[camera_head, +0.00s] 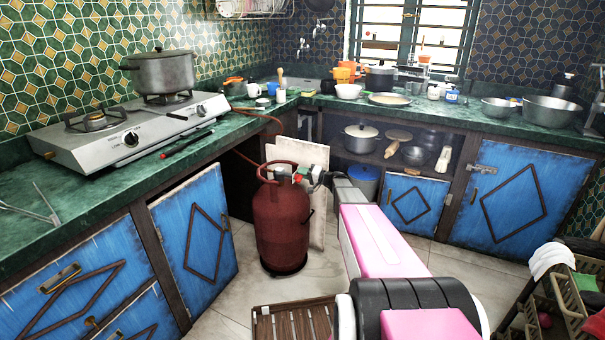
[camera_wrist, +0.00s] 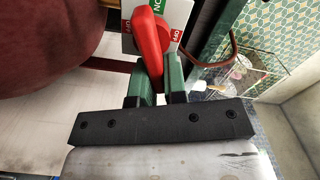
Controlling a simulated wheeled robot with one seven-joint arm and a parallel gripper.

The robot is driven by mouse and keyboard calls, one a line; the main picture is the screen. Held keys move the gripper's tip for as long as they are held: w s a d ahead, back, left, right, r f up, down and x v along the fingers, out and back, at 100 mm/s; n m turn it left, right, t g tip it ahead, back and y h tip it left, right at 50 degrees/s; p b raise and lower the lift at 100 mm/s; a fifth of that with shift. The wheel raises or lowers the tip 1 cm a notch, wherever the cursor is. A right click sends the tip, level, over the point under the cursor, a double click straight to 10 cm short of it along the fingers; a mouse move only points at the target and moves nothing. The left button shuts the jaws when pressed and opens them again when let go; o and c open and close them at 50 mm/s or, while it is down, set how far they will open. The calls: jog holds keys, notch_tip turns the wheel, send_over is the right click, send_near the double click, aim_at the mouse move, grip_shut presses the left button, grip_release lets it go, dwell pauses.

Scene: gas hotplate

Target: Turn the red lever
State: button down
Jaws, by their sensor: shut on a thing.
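The red lever (camera_wrist: 150,45) stands on a regulator with a label plate (camera_wrist: 184,14) marked in green and red; "OFF" can be read beside the lever. My gripper (camera_wrist: 158,76) has its two green fingers on either side of the lever's lower end and is shut on it. In the head view my gripper (camera_head: 318,174) reaches the top of the dark red gas cylinder (camera_head: 281,229) from the right. The lever is tiny there, and my gripper partly hides the valve area.
A pale board (camera_head: 318,205) stands behind the cylinder. A hose (camera_head: 248,160) runs up to the stove (camera_head: 128,132) on the green counter. A blue cabinet door (camera_head: 196,228) stands left of the cylinder. A wooden slatted rack (camera_head: 293,322) lies in front on the tiled floor.

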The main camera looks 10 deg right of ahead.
jog(key=shift+w+f+m, duration=0.1)
jog(key=shift+f+m, duration=0.25)
jog(key=shift+m, duration=0.75)
jog(key=shift+f+m, duration=0.3)
jog(key=shift+m, duration=0.8)
jog(key=c, duration=1.2)
grip_release()
jog(key=shift+o, duration=0.2)
jog(key=shift+d, duration=0.1)
jog(key=v, duration=1)
jog(key=shift+s+d, duration=0.2)
jog(key=shift+d, duration=0.1)
